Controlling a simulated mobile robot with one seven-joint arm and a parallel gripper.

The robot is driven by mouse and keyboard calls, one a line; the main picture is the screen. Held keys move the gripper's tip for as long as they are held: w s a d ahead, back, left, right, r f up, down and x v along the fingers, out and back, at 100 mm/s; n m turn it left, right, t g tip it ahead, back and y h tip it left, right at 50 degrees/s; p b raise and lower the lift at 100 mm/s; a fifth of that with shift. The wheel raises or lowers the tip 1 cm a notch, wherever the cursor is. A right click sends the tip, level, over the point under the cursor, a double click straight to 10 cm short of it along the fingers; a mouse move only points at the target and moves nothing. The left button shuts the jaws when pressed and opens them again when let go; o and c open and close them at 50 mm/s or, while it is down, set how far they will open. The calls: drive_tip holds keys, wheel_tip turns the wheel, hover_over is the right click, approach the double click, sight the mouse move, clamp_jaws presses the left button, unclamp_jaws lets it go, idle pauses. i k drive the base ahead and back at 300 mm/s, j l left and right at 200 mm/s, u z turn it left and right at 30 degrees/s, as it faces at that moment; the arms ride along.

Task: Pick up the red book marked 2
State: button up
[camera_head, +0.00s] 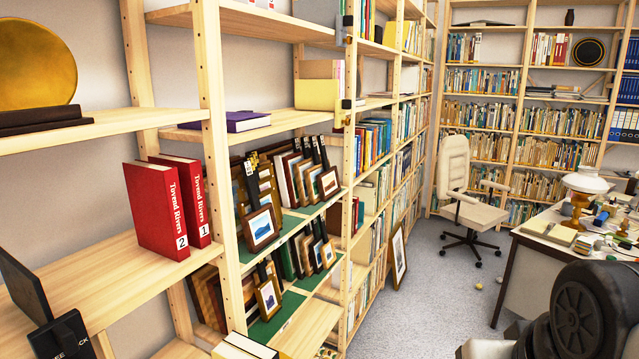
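The red book marked 2 (156,211) stands upright on a light wooden shelf at the left. Its spine faces me and to the right, with white lettering "Tovend Rivers" and a white label with a 2 near the bottom. The red book marked 1 (192,199) stands upright just behind and to the right of it, with the same lettering. The two stand close together; I cannot tell if they touch. My gripper is not in view, and nothing is seen holding either book.
The shelf board (95,275) is bare left of the books, up to dark panels (28,285) at the lower left. A shelf post (215,150) stands close right of book 1. Small framed pictures (262,228) fill the neighbouring bay. A shelf above carries a gold disc (35,65).

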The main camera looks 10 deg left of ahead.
sight(154, 189)
drive_tip(key=i+u, duration=0.1)
drive_tip(key=i, duration=1.45)
drive_tip(key=u, duration=0.4)
drive_tip(key=i+u, duration=0.1)
drive_tip(key=u, duration=0.65)
drive_tip(key=i+l+u, duration=0.1)
drive_tip(key=u, duration=1.15)
